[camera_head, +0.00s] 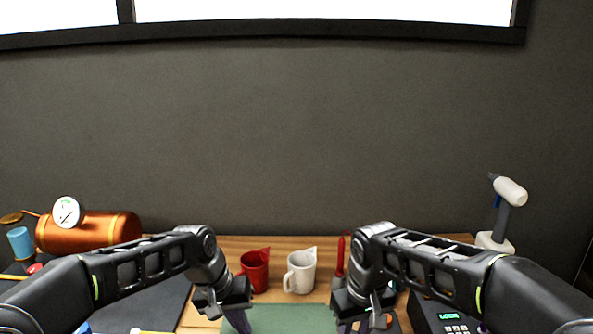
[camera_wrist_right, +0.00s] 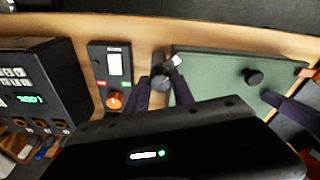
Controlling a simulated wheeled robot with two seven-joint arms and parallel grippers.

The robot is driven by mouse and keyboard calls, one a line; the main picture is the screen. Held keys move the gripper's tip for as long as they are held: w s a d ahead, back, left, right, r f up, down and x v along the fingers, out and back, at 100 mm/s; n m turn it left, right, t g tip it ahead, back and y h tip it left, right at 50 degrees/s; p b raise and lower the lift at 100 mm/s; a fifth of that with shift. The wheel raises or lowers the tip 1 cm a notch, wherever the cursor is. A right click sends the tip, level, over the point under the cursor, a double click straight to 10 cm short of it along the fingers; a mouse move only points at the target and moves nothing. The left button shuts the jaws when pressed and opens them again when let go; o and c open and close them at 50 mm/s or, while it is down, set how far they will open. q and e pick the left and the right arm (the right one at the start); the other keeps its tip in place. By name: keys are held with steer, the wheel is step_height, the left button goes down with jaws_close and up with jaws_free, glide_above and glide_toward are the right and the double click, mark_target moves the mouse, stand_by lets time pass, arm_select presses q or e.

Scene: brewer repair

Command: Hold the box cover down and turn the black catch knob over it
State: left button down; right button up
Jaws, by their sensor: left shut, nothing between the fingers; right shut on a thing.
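The green box cover (camera_head: 285,318) lies at the bottom middle of the head view, and it also shows in the right wrist view (camera_wrist_right: 215,65). A round black knob (camera_wrist_right: 253,76) stands on it. My right gripper (camera_wrist_right: 172,82) is shut on a small dark piece with a pale tip (camera_wrist_right: 174,62) at the cover's edge, seemingly the catch knob; the fingers partly hide it. My left gripper (camera_head: 240,318) is shut and empty, low at the cover's left side. Its dark finger (camera_wrist_right: 285,105) shows over the cover's edge in the wrist view; contact is unclear.
A red jug (camera_head: 254,270) and a white jug (camera_head: 300,272) stand behind the cover. A keypad box (camera_head: 445,318) and a panel with an orange knob (camera_wrist_right: 115,100) are beside my right gripper. A copper boiler (camera_head: 95,232) is at the left, a white-headed tool (camera_head: 510,192) at the right.

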steer(key=shift+m, duration=0.7)
steer(key=shift+m+h, duration=0.3)
steer(key=shift+m, duration=0.7)
steer(key=o, duration=1.1)
steer(key=shift+r, duration=1.6)
steer(key=shift+n, duration=1)
